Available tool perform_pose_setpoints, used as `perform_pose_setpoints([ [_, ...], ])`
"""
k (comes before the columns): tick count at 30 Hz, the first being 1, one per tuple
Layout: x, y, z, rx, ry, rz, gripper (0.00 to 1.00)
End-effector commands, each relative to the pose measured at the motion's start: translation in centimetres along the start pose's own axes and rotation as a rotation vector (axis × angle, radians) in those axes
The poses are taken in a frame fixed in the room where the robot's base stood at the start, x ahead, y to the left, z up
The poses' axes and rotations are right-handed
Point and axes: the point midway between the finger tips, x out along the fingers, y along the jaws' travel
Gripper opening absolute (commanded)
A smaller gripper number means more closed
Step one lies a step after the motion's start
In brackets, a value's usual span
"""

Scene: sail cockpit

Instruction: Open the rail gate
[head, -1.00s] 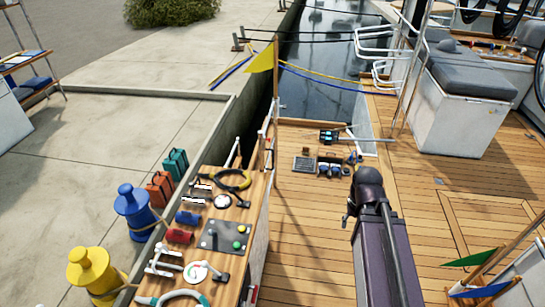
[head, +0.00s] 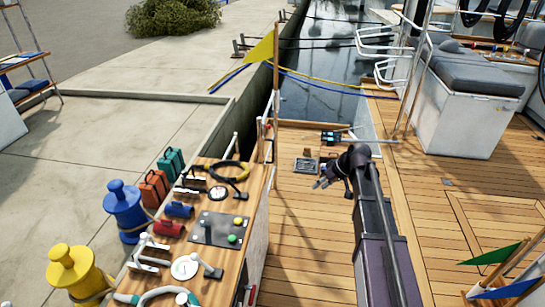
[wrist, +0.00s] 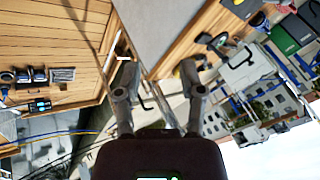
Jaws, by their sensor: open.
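My gripper (head: 322,183) is above the wooden deck, pointing left in the head view. In the wrist view its two fingers (wrist: 158,92) are spread wide with nothing between them. A narrow white rail with a red part (head: 264,128) stands at the deck's left edge, between the workbench and the flag pole. It looks like the rail gate, but it is small and partly hidden by the pole, so I cannot tell its latch or whether it is shut. My gripper is to the right of it, clearly apart. White bars also show beyond the fingers in the wrist view.
A workbench (head: 192,260) carrying tools and a button panel stands at the left. A wooden pole (head: 276,110) with a yellow flag rises at the deck edge. Small gear (head: 306,164) lies on the deck near my gripper. Open deck (head: 305,240) lies in front.

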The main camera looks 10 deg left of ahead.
Motion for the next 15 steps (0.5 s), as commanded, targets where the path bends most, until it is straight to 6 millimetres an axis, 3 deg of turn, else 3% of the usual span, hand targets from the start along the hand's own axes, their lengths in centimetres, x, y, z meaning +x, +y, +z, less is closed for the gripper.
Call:
perform_pose_setpoints([
  [1,1.9,1.4,-1.2,-0.03,0.023,-0.026,0.51],
  [15,9.3,6.2,-10.9,-0.32,0.287,-0.229,0.51],
])
